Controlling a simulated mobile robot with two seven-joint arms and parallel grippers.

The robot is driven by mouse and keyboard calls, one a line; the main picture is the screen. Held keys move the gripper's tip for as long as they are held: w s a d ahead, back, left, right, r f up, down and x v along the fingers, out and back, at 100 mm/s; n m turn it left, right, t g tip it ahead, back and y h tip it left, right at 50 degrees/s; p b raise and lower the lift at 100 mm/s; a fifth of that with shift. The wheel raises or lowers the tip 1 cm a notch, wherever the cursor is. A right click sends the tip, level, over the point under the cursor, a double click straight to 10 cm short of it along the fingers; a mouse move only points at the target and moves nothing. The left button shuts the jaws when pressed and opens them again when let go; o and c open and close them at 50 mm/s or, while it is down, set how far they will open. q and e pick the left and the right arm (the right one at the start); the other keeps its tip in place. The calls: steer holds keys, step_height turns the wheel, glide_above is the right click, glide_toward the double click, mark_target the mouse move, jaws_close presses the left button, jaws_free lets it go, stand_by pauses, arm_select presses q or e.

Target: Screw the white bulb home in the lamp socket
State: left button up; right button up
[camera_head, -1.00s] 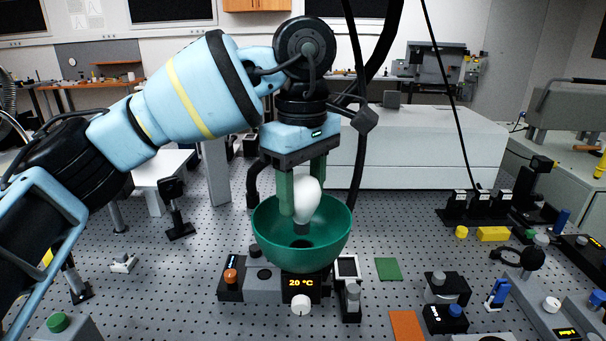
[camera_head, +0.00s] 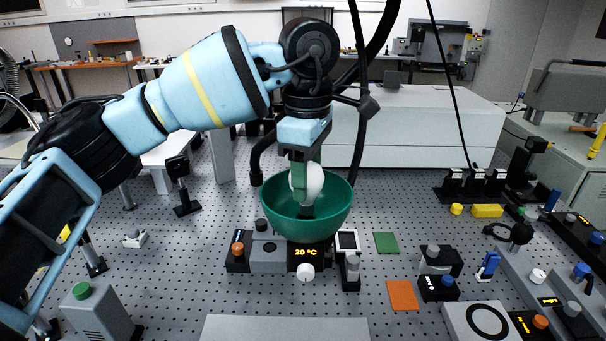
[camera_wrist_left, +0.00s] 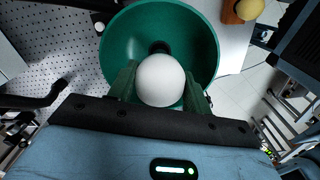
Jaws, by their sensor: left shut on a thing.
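The white bulb (camera_head: 315,182) is upright, base down, inside the green bowl-shaped lamp shade (camera_head: 338,208). My left gripper (camera_head: 304,182) is shut on the bulb from above, its green fingers on the glass. In the head view one finger is in front of the bulb and covers part of it. In the left wrist view the round bulb (camera_wrist_left: 160,80) sits between the fingers, in front of the shade (camera_wrist_left: 118,50). The dark lamp socket (camera_wrist_left: 159,47) shows partly behind the bulb. I cannot tell how far the bulb's base is in the socket. My right gripper is not in view.
A temperature display (camera_head: 306,252) with a white knob stands under the shade. A black-and-orange control (camera_head: 238,250) is left of it. Green (camera_head: 386,243) and orange (camera_head: 403,295) plates lie to the right.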

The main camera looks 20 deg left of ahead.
arm_select(q)
steer(key=shift+f, duration=0.25)
steer(key=shift+n, duration=0.7)
steer(key=n, duration=0.3)
steer(key=shift+n, duration=0.4)
steer(key=n, duration=0.4)
steer(key=shift+w, duration=0.1)
steer(key=shift+f, duration=0.9)
steer(key=shift+f, duration=0.35)
steer(key=shift+f, duration=0.2)
steer(key=shift+c, duration=0.4)
